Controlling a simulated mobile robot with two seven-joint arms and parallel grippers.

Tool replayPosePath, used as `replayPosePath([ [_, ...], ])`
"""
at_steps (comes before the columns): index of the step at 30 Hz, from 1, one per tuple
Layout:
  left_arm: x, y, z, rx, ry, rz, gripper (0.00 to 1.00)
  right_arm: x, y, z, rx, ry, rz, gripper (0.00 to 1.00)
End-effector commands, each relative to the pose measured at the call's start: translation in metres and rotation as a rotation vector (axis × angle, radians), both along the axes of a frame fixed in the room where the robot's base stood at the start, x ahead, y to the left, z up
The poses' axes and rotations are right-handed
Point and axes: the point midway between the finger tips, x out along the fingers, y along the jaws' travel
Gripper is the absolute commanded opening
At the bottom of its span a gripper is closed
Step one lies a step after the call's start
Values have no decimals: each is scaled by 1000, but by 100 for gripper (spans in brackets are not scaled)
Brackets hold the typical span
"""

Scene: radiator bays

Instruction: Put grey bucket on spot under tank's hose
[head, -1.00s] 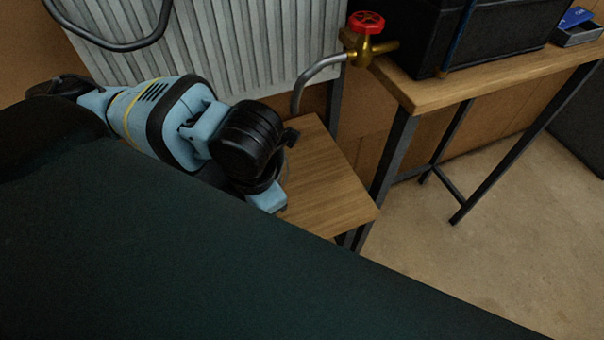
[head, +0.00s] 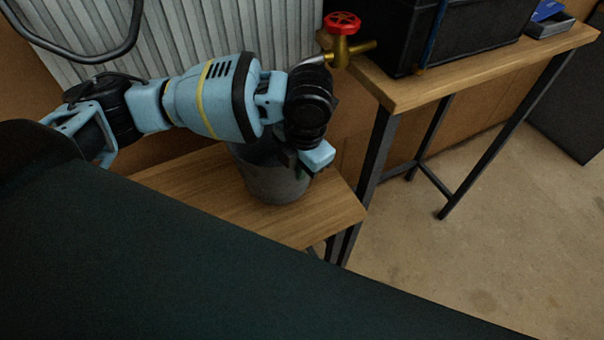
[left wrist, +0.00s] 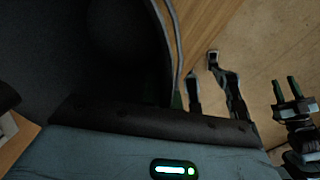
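The grey bucket (head: 272,186) appears upright at the low wooden bench; I cannot tell whether it touches the top. My left gripper (head: 303,172) is at its right rim. In the left wrist view the bucket's dark inside (left wrist: 85,55) fills the upper left, and my left gripper (left wrist: 179,99) appears shut on its rim, fingers partly hidden. The tank's hose (head: 312,61) is mostly hidden behind my left wrist, below the red-handled valve (head: 343,24). The spot under it is hidden. The tank (head: 470,30) is black. My right gripper (left wrist: 288,88) is open and empty in the left wrist view.
The low bench (head: 205,190) is bare left of the bucket. A ribbed radiator (head: 180,35) stands behind. The tall wooden table (head: 450,80) with dark metal legs carries the tank and a small tray (head: 550,26). The floor at right is clear.

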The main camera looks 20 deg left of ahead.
Motion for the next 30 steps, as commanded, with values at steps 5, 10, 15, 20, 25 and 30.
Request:
replayPosePath([
  [5, 8, -3, -6, 1, 0, 0, 0, 0, 0, 0, 1, 1, 1, 36],
  [10, 8, -3, -30, 1, -2, 0, 0, 1, 0, 1, 0, -2, 2, 36],
  [15, 8, -3, -35, 1, -4, 0, 0, 1, -1, 1, -3, -2, 5, 36],
  [20, 8, -3, -36, 1, -4, 0, 0, 0, -2, 0, -6, -1, 7, 36],
  [25, 8, -3, -39, 1, -3, 0, 10, 0, -2, -1, -7, 1, 8, 36],
  [30, 8, -3, -39, 1, -3, 0, 26, 0, -2, -1, -7, 1, 8, 36],
])
